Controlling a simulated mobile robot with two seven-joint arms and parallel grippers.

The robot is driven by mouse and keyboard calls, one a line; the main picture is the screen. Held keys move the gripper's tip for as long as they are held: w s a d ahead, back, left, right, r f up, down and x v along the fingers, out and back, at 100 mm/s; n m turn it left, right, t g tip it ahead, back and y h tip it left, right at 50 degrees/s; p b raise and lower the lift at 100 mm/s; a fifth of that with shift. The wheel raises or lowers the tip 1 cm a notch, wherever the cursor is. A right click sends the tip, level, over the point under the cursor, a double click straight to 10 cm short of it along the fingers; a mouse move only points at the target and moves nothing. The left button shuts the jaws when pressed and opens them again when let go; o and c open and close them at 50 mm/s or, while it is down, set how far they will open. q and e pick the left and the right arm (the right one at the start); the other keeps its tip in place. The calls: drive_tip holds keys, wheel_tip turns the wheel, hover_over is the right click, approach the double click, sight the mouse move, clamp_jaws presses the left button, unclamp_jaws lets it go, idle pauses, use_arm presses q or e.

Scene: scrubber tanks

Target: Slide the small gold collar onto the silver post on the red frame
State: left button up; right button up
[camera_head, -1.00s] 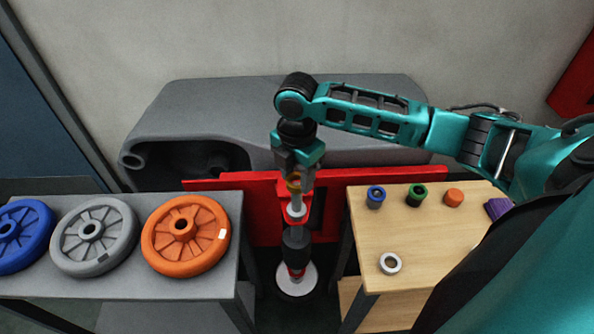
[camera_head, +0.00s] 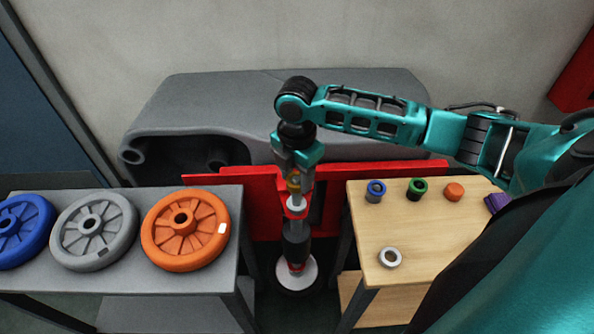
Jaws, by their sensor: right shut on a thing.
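The small gold collar (camera_head: 294,182) is held between the fingers of my right gripper (camera_head: 295,174), which points straight down. The silver post (camera_head: 297,202) on the red frame (camera_head: 263,205) is directly below the collar. The collar is at or just above the post's top; I cannot tell whether it is around it. The fingers partly hide the collar and the top of the post. My left gripper is not in view.
A grey table (camera_head: 120,281) at left holds blue, grey and orange wheels (camera_head: 190,253). A wooden table (camera_head: 420,230) at right holds a silver ring (camera_head: 390,258) and several small coloured parts. A dark grey tank (camera_head: 270,110) stands behind the red frame.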

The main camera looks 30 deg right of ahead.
drive_tip(key=o, duration=1.2)
drive_tip(key=shift+o, duration=0.2)
drive_tip(key=shift+r, duration=0.2)
drive_tip(key=shift+r, duration=1.15)
drive_tip(key=shift+r, duration=0.25)
wheel_tip(320, 180, up, 7)
drive_tip(key=shift+f, duration=0.1)
idle(0.7)
